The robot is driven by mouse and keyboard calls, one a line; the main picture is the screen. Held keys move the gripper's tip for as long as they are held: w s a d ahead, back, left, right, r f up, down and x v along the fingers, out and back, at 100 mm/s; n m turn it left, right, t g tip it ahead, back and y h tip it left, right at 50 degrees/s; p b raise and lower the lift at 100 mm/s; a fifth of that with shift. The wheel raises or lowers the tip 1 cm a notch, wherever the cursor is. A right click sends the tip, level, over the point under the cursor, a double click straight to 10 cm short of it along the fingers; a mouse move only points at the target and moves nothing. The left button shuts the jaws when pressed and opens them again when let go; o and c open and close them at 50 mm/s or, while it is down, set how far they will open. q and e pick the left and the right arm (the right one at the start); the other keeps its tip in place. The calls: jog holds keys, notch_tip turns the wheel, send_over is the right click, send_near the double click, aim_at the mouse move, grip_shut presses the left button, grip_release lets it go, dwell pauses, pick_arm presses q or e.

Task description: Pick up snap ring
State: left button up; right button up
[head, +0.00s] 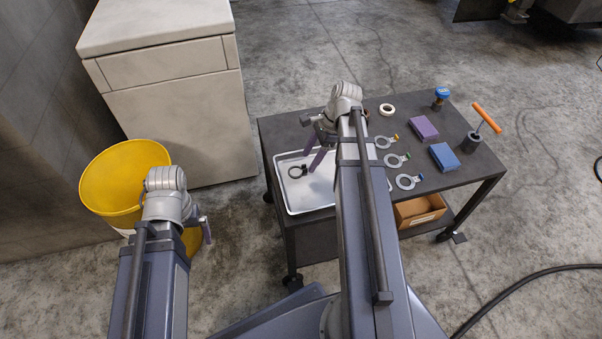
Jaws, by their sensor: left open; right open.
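A small dark ring (295,172), which looks like the snap ring, lies in the metal tray (279,190) on the left part of the dark cart (440,183). My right gripper (318,158) is over the tray, just right of the dark ring and apart from it. Its purple fingers are open, with nothing seen between them. My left gripper (205,228) is off to the left, beside the yellow bucket (124,178) and away from the cart. It is open, though its fingers are mostly hidden. My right arm hides part of the tray and cart.
Several grey rings with coloured tabs (408,182) lie right of my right arm. A purple box (424,127), a blue box (444,156), a tape roll (387,109) and an orange-handled tool (487,118) stand around them. A cardboard box (419,210) sits on the lower shelf.

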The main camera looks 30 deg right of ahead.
jog(key=b+x, duration=0.1)
jog(key=x, duration=0.2)
jog(key=shift+b, duration=0.4)
pick_arm(q)
notch_tip(320, 180, down, 3)
jog(key=shift+r, duration=0.2)
pick_arm(e)
jog(key=shift+r, duration=0.1)
jog(key=shift+c, duration=0.3)
grip_shut()
